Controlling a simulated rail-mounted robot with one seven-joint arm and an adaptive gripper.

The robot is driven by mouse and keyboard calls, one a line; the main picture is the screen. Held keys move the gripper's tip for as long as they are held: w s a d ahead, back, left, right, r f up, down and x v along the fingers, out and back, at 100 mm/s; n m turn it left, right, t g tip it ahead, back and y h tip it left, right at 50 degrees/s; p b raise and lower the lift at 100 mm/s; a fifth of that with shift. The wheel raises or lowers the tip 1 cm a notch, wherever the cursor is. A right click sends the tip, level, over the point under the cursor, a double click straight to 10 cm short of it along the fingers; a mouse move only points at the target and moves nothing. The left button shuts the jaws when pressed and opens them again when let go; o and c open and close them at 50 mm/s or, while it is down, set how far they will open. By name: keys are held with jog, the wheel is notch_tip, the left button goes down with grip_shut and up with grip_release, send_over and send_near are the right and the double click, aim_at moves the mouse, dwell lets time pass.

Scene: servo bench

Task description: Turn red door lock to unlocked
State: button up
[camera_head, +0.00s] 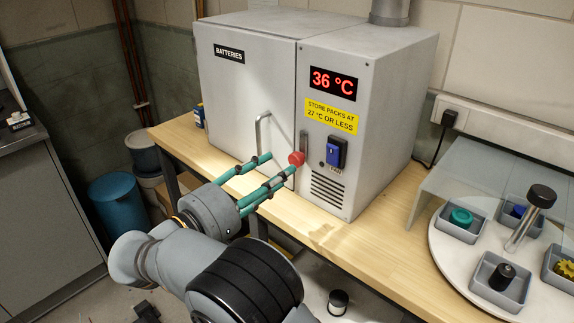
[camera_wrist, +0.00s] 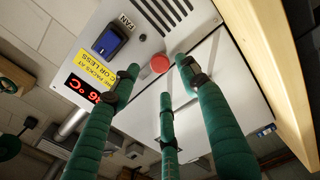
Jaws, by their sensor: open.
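The red door lock (camera_head: 297,159) is a round red knob on the front of the grey battery cabinet (camera_head: 250,88), at the seam between the door and the control panel. A narrow upright grey piece rises just above it. My gripper (camera_head: 275,170) has green-wrapped fingers, which are open and point at the knob. In the wrist view the red knob (camera_wrist: 160,63) shows in the gap between the spread fingertips (camera_wrist: 160,75). I cannot tell whether any fingertip touches it. The knob's lock marking is not readable.
The door handle (camera_head: 261,132) is left of the knob. The panel holds a blue fan switch (camera_head: 336,152), a yellow label (camera_head: 331,116) and a red 36 °C display (camera_head: 333,83). A round white tray (camera_head: 450,263) with small bins sits at right. The wooden bench (camera_head: 350,232) before the cabinet is mostly clear.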

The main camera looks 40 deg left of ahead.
aim_at(293, 162)
jog(key=s, duration=0.6)
jog(key=shift+s+a, duration=0.2)
jog(key=shift+a, duration=0.15)
jog(key=shift+w, duration=0.1)
jog(key=w, duration=0.4)
jog(key=w+d, duration=0.1)
jog(key=w, duration=0.6)
jog(key=shift+w+d, duration=0.25)
jog(key=shift+w, duration=0.1)
